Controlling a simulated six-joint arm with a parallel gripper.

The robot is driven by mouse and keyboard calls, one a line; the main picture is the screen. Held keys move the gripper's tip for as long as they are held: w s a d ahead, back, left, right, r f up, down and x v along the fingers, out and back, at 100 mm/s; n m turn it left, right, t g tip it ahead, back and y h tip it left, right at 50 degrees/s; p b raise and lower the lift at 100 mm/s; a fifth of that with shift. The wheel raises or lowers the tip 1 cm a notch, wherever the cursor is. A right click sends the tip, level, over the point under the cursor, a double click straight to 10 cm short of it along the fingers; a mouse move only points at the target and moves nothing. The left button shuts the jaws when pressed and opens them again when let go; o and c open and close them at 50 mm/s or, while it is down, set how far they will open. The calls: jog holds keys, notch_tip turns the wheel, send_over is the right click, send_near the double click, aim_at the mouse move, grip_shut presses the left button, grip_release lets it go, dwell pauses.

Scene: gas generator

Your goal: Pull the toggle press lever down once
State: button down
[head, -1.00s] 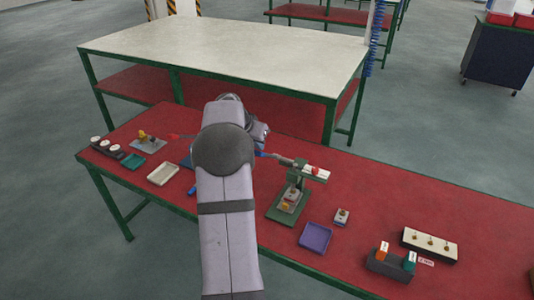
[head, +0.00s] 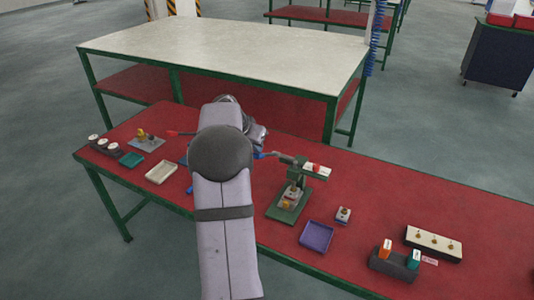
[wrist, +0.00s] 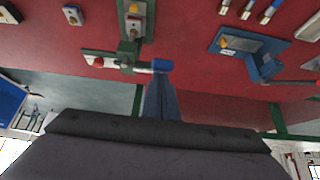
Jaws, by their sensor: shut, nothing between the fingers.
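The green toggle press (head: 289,205) stands on the red bench, right of my arm in the head view. In the wrist view its frame (wrist: 130,52) is at the top, left of centre. In the head view my arm mostly hides the gripper.
A purple tray (head: 316,237) and a small block (head: 343,215) sit right of the press. A blue device with a red-tipped lever (wrist: 265,65) is right of the press in the wrist view. A white-topped table (head: 230,50) stands behind.

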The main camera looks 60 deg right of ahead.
jog(key=shift+a+f+b, duration=0.3)
jog(key=shift+f, duration=0.15)
jog(key=shift+a+f+b, duration=0.35)
jog(key=shift+f+b, duration=0.25)
jog(key=shift+b, duration=0.25)
jog(key=shift+a+f+b, duration=0.3)
jog(key=shift+f+b, duration=0.3)
jog(key=shift+b, duration=0.25)
jog(key=shift+f, duration=0.1)
jog(key=shift+a+f+b, duration=0.25)
jog(key=shift+f+b, duration=0.4)
jog(key=shift+b, duration=0.15)
jog(key=shift+a+f+b, duration=0.25)
jog(key=shift+f+b, duration=0.35)
jog(key=shift+b, duration=0.2)
jog(key=shift+f, duration=0.1)
